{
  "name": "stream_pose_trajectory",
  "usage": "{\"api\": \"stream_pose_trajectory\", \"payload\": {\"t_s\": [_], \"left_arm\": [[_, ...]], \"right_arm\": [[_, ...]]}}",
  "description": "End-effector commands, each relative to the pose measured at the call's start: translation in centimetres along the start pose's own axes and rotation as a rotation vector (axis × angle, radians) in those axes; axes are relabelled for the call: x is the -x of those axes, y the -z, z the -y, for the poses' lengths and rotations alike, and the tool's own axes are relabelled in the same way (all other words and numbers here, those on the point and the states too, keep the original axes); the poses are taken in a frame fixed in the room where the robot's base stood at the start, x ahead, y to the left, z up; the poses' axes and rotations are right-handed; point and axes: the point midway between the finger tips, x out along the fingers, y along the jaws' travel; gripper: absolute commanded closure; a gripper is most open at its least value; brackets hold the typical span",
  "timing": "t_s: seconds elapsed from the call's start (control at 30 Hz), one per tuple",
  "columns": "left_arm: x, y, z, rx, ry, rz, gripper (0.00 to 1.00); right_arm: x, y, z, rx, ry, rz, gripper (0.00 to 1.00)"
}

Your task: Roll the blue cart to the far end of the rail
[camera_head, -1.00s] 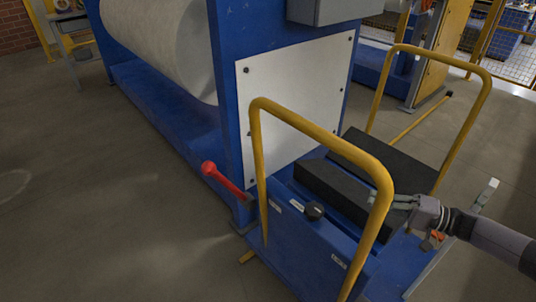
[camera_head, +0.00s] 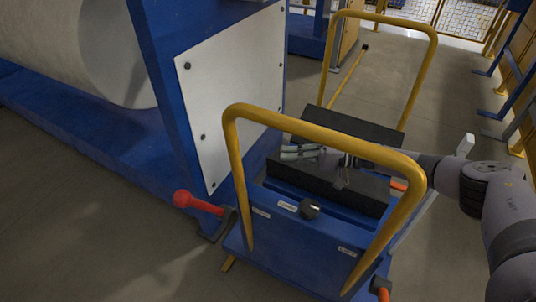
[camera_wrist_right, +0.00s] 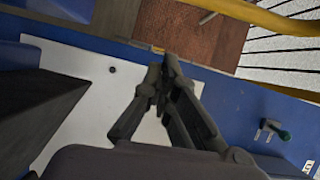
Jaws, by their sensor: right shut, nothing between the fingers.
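The blue cart (camera_head: 290,245) stands beside the big blue machine frame. It has a yellow hoop at its near end and another at its far end, and black blocks on top. A thin yellow strip, apparently the rail (camera_head: 347,76), runs along the floor beyond the cart to a small dark end piece. My right gripper (camera_head: 288,152) reaches in from the right over the cart top, between the hoops, fingers pointing left. It is shut and empty; its fingers also show together in the right wrist view (camera_wrist_right: 165,75). Whether it touches the blocks is unclear. My left gripper is out of view.
A red-handled lever (camera_head: 200,203) sticks out left of the cart. A large pale roll (camera_head: 80,45) and a white bolted panel (camera_head: 232,95) are on the machine at left. The floor beyond the cart looks clear towards a mesh fence (camera_head: 462,20).

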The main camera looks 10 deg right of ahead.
Motion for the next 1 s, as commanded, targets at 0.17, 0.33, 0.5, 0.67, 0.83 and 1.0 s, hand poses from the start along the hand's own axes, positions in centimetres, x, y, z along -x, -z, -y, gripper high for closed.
{"api": "stream_pose_trajectory", "payload": {"t_s": [0.17, 0.33, 0.5, 0.67, 0.83, 1.0], "left_arm": [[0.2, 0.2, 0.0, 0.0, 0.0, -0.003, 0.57], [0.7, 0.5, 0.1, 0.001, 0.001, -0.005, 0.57], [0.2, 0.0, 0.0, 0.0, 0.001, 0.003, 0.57], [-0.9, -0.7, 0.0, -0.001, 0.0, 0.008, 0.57], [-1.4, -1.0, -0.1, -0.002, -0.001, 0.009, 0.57], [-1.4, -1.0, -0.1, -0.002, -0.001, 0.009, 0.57]], "right_arm": [[-3.7, -0.1, 0.1, 0.002, 0.004, 0.006, 1.0], [-7.5, -0.1, 0.0, 0.001, 0.002, 0.005, 1.0], [-9.0, -1.5, 0.2, -0.003, 0.0, 0.001, 1.0], [-9.4, -3.1, 0.1, -0.001, 0.0, 0.0, 1.0], [-9.6, -3.9, 0.0, 0.0, -0.001, 0.0, 1.0], [-9.6, -3.9, 0.0, 0.0, -0.001, -0.001, 1.0]]}}
